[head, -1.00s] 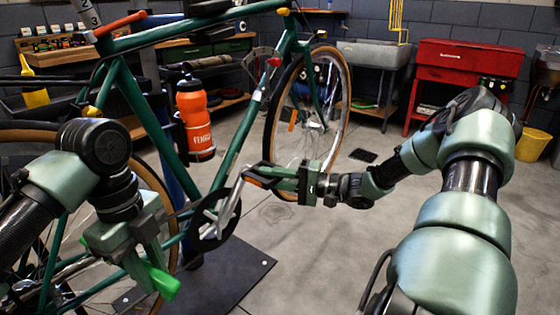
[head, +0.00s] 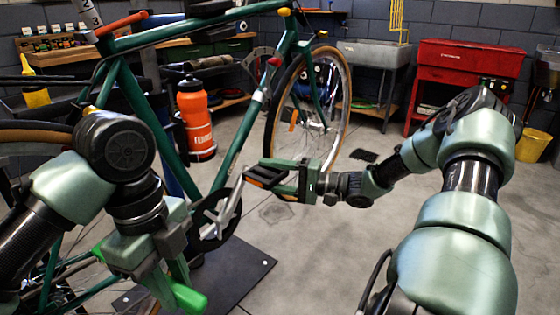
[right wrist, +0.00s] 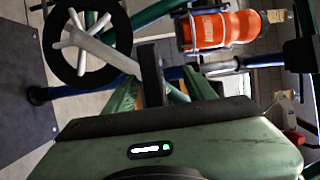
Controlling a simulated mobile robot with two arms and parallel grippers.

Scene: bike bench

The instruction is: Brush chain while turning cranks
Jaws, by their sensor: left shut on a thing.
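The green bike (head: 145,105) shows its black chainring (head: 228,222) and silver crank arm (head: 233,203) in the head view. My right gripper (head: 272,174) has its fingers on either side of the dark pedal (head: 262,182) with an orange edge. The right wrist view shows the crank arm (right wrist: 100,46) leading to the pedal (right wrist: 152,75) between the fingers. My left gripper (head: 172,272) is shut on a bright green brush (head: 190,300), low left of the chainring. The brush's bristles are not clear, and my left arm hides much of the chain and rear wheel.
The front wheel (head: 338,100) is beyond my right gripper. A dark mat (head: 240,270) lies under the bike. The floor right of the mat is clear.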

